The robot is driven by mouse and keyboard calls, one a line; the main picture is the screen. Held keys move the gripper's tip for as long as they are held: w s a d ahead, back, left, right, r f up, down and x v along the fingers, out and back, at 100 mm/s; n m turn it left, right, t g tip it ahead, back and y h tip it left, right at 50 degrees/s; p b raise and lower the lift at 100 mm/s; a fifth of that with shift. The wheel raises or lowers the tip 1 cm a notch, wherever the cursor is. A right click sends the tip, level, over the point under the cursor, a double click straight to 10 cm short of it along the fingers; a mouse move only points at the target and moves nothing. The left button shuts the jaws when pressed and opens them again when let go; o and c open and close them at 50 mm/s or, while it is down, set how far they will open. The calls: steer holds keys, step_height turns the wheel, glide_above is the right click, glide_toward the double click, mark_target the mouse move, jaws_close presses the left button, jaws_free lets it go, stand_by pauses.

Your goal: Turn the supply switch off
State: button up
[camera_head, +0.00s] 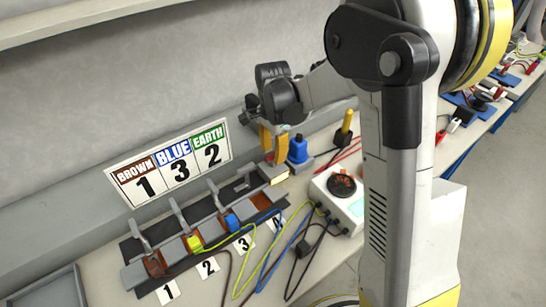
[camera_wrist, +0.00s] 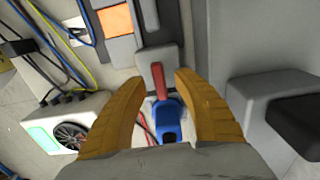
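A red lever (camera_wrist: 158,80) stands on a grey base (camera_wrist: 160,56) in the wrist view; it looks like the supply switch. My gripper (camera_wrist: 160,77) has its two yellow fingers on either side of the lever, with a gap on each side, so it is open around it. In the head view my gripper (camera_head: 272,145) points down at the back of the bench; the lever there is mostly hidden by the fingers.
Numbered lever terminals (camera_head: 190,235) with coloured wires run to the left. A white meter box with a black dial (camera_head: 341,186) stands to the right; it also shows in the wrist view (camera_wrist: 70,132). A label sign (camera_head: 170,165) leans at the wall. A grey block (camera_wrist: 275,105) is close right of my gripper.

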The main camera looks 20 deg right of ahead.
steer(key=shift+f, duration=0.25)
jaws_close()
steer(key=shift+n, duration=0.4)
steer(key=n, duration=0.3)
steer(key=shift+n+p, duration=0.3)
steer(key=shift+p, duration=0.05)
steer(key=n, duration=0.4)
steer(key=shift+n, duration=0.3)
steer(key=n, duration=0.4)
steer(key=shift+p, duration=0.4)
steer(key=shift+n, duration=2.4)
